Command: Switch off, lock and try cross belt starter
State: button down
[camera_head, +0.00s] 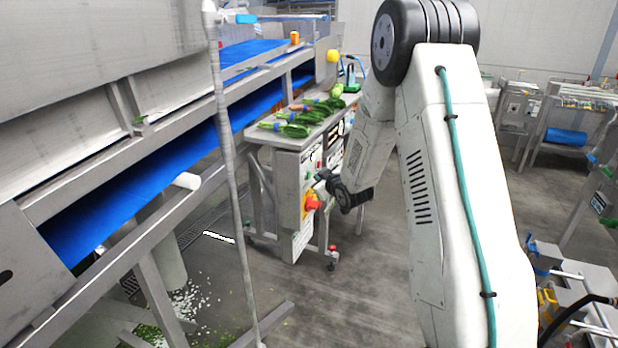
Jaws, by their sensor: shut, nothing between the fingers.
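A grey starter cabinet (288,190) stands under the end of a steel table, with labels on its front. A red rotary switch handle (312,203) on a yellow plate sits on the cabinet's front. My gripper (318,189) is shut and empty, close in front of the cabinet beside the red handle. I cannot tell whether it touches the handle. The handle's exact position is too small to read. My arm hides part of the cabinet's right side, and I cannot make out a padlock.
A steel table (262,139) holds several bunches of greens (292,130). A conveyor with a blue belt (150,185) runs along the left, with a thin upright pole (232,170) in front. The wet grey floor (350,290) is open in the middle. Equipment stands at right.

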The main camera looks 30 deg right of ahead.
jog(key=shift+s+d, duration=0.1)
jog(key=s+d, duration=0.1)
jog(key=s, duration=0.1)
jog(key=s+d, duration=0.2)
dwell(0.6)
jog(key=shift+w, duration=0.1)
dwell(0.5)
